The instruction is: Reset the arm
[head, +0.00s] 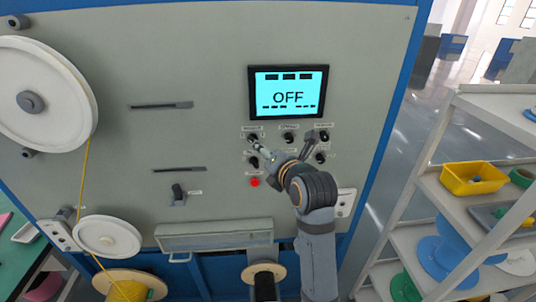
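My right arm comes up from the bottom, right of centre. My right gripper (279,150) is in front of the control panel, among the black knobs below the screen. A pale finger part reaches up and left to the upper left knob (252,138); I cannot tell whether it touches. The gripper is small and partly hidden by its own wrist, so its opening is unclear. No held object shows. The screen (288,92) reads OFF. My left gripper is not in view.
A red button (255,182) sits below the knobs. A large white wheel (45,75) and a smaller white pulley (107,236) carry yellow cable at left. A yellow cable spool (128,288) is below. A shelf with a yellow bin (474,178) stands at right.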

